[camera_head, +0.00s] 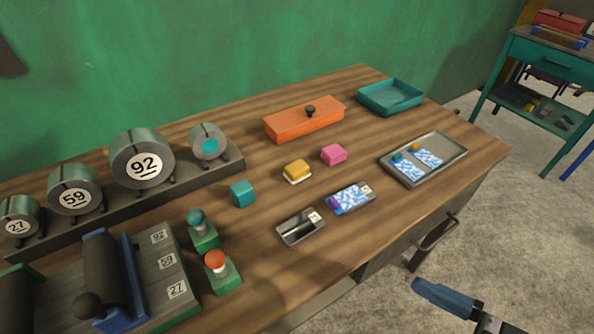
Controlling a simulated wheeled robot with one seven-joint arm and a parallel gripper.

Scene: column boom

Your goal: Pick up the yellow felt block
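The yellow felt block (297,168) sits on the wooden workbench near its middle. It is yellow on top with a pale layer underneath. It lies just left of a pink block (334,154). Part of my gripper (445,298) shows at the bottom right edge, a blue-grey finger off the bench's front edge. It is well apart from the yellow block. The rest of the gripper is cut off by the frame, so I cannot see its opening or whether anything is in it.
A teal cube (242,193), an orange lidded box (305,119), two small trays, a larger metal tray (461,150) and a teal tray (390,95) surround the block. Numbered rollers (143,158) and two knobbed switches stand left. A drawer handle (437,237) sticks out in front.

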